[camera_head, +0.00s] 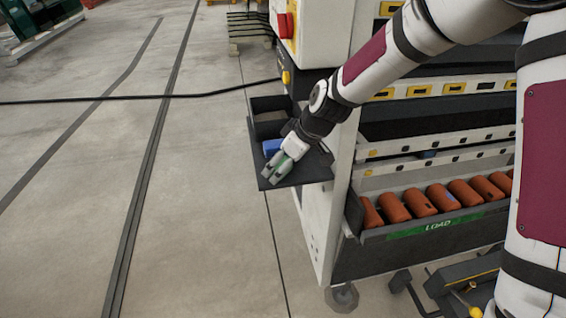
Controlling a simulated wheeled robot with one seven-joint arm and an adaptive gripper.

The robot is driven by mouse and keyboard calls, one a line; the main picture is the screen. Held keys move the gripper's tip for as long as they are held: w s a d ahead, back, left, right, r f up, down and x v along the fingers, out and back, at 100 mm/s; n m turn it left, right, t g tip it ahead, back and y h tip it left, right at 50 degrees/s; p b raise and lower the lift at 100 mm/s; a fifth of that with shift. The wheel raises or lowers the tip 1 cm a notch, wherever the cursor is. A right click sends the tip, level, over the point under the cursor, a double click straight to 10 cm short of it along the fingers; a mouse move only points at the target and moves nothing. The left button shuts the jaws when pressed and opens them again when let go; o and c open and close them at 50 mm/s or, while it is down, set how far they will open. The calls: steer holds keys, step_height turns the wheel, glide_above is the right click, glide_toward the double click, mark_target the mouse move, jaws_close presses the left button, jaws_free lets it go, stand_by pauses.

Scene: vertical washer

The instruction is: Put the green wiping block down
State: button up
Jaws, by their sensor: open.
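My gripper (273,178) reaches down over a dark side tray (308,172) fixed to the machine's left side. The jaws are open, with the fingertips low near the tray's front left corner. A small green patch, the green wiping block (282,163), shows between or just beside the fingers. The fingers hide part of it, and I cannot tell whether it touches them or rests fully on the tray. A blue block (271,147) lies on the tray just behind the gripper.
A dark open bin (270,118) sits at the tray's back. The white machine frame (337,190) stands close on the right. Its rack (435,228), labelled LOAD, holds several orange parts (420,202). A black cable (150,97) crosses at left above open concrete floor (200,230).

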steer(key=p+v, duration=0.3)
steer(key=v, duration=0.9)
steer(key=shift+s+r, duration=0.1)
steer(key=s+d+r+m+h, duration=0.25)
steer(key=s+d+r, duration=0.3)
steer(key=s, duration=0.35)
steer(key=s+d+r+m+h, duration=0.2)
steer(key=s+d+r+m, duration=0.2)
steer(key=s+d, duration=0.4)
steer(key=s+d+m, duration=0.2)
steer(key=s+m, duration=0.1)
steer(key=s, duration=0.6)
steer(key=s+d+m+g, duration=0.1)
steer(key=s+d+m, duration=0.2)
steer(key=s, duration=0.6)
steer(key=shift+d+r, duration=0.25)
steer(key=shift+r, duration=0.15)
step_height(320, 180, up, 16)
steer(key=t+p, duration=0.2)
steer(key=p, duration=1.2)
steer(key=shift+t, duration=0.3)
